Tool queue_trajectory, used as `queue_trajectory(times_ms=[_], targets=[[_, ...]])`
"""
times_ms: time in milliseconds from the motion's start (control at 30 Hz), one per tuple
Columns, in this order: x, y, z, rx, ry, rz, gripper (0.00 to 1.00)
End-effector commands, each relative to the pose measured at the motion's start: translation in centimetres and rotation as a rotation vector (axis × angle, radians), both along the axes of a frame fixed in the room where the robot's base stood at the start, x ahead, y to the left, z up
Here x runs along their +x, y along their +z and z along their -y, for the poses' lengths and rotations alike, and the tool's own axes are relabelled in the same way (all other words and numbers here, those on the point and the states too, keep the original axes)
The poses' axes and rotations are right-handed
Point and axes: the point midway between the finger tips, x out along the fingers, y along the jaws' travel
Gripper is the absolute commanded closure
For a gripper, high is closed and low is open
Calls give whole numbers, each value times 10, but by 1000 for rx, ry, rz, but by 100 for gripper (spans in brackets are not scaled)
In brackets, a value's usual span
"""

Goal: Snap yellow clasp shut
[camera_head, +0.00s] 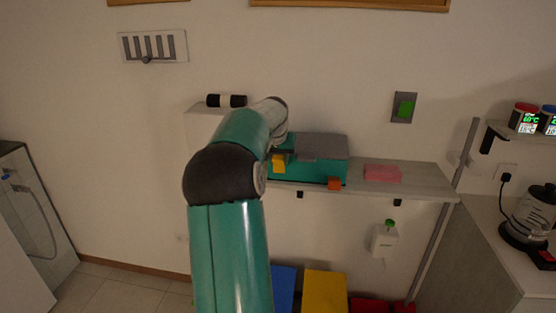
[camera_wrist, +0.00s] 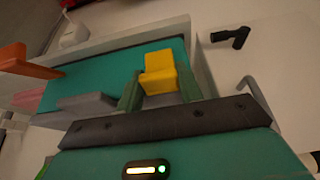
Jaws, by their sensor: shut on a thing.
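The yellow clasp (camera_wrist: 163,70) is on the front of a teal box (camera_wrist: 110,65) in the wrist view. The green fingers of my gripper (camera_wrist: 159,84) are shut on the clasp, one on each side. In the head view the yellow clasp (camera_head: 279,164) shows at the left part of the box front, just below my gripper (camera_head: 284,152). The box (camera_head: 310,171) has a grey top (camera_head: 325,143) and stands on a shelf. An orange clasp (camera_head: 334,183) is at its right end, also in the wrist view (camera_wrist: 22,62). Whether the yellow clasp is fully latched I cannot tell.
The shelf (camera_head: 420,178) holds a pink block (camera_head: 382,174) right of the box. A black-and-white cylinder (camera_head: 226,100) lies behind my arm on the left. A white dispenser (camera_head: 384,240) hangs below. Blue (camera_head: 284,285) and yellow (camera_head: 325,290) bins stand underneath.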

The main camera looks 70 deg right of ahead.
Motion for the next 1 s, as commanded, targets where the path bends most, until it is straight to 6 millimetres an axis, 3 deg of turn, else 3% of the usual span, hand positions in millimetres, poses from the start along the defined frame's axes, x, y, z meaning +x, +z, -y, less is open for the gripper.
queue_trajectory(times_ms=[200,233,333,733,1000], targets=[[-4,2,2,-7,-6,-2,100],[-4,2,2,-7,-6,-2,60],[-3,2,2,-6,-4,-1,42],[-1,8,-2,-5,-1,0,42],[-4,54,-23,-8,-1,2,42]])
